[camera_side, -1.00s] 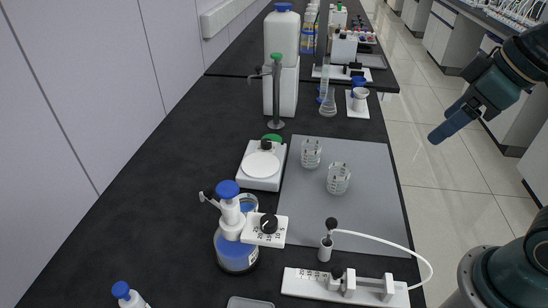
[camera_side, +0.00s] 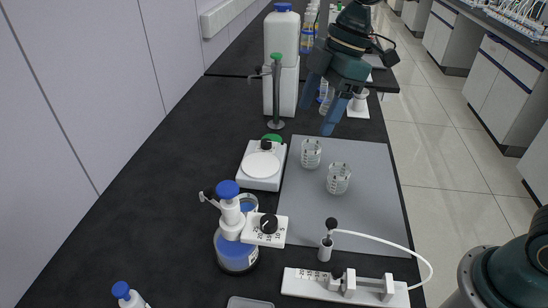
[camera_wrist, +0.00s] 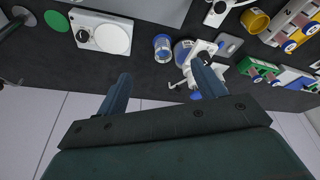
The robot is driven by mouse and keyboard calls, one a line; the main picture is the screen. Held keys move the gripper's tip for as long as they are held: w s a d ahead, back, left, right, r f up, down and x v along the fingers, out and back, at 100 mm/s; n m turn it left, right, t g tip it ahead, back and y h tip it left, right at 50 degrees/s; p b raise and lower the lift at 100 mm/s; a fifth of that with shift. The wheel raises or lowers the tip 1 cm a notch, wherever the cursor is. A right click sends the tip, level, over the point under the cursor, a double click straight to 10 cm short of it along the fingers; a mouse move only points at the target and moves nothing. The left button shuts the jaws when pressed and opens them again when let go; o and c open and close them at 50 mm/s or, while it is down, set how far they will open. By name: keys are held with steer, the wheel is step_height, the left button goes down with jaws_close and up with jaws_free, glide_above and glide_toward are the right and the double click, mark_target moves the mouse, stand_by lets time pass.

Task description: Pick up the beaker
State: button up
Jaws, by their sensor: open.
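Two clear glass beakers stand upright on the grey mat (camera_side: 350,218) in the side view: one farther back (camera_side: 311,153), the other nearer and to its right (camera_side: 339,179). My gripper (camera_side: 316,116) is open and empty, above the far end of the mat, with its fingers pointing down. It appears higher in the picture than both beakers and apart from them. In the wrist view my open fingers (camera_wrist: 163,80) have nothing between them. I cannot make out the two mat beakers there; only an edge of the mat (camera_wrist: 160,8) shows.
A white balance (camera_side: 262,165) stands left of the mat; it also shows in the wrist view (camera_wrist: 112,38). A blue-capped dispenser bottle (camera_side: 230,225), a small glass with blue contents (camera_wrist: 162,46) and a tall stand (camera_side: 276,95) are nearby.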

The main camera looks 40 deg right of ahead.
mark_target(246, 211)
steer(key=w+a+f+n+g, duration=0.3)
steer(key=w+a+f+n, duration=0.4)
steer(key=f, duration=0.4)
steer(key=shift+w+a+n+y, duration=0.15)
steer(key=shift+a+n+y, duration=0.3)
steer(key=shift+a, duration=0.35)
steer(key=shift+f, duration=0.1)
steer(key=shift+x, duration=4.15)
steer(key=shift+f, duration=0.1)
steer(key=shift+x, duration=2.55)
